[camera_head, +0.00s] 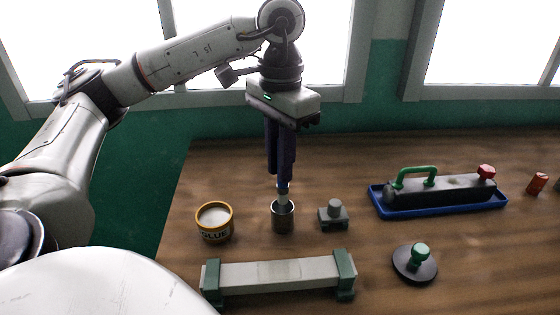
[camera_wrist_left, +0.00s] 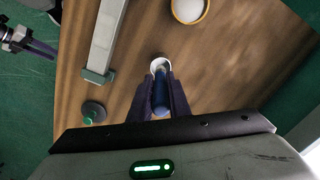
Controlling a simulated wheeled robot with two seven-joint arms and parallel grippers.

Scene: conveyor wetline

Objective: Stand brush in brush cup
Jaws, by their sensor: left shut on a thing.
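The brush cup (camera_head: 283,219) is a small grey metal cylinder standing upright on the wooden table. My left gripper (camera_head: 282,178) points straight down above it and is shut on the brush. The brush (camera_head: 283,199) is upright, with its pale lower end at the cup's mouth; whether it touches the bottom is hidden. In the left wrist view, the brush's blue handle (camera_wrist_left: 160,92) lies between the two dark fingers, with the cup's bright rim (camera_wrist_left: 158,64) just beyond. My right gripper (camera_wrist_left: 38,47) shows partly at the left wrist view's upper left, away from the cup.
A yellow-rimmed glue pot (camera_head: 214,221) stands left of the cup, and a small grey block with a knob (camera_head: 333,214) right. A long bar with green ends (camera_head: 280,274) lies in front. A blue tray (camera_head: 440,207), a green-knobbed disc (camera_head: 414,264) and a red piece (camera_head: 537,184) are further right.

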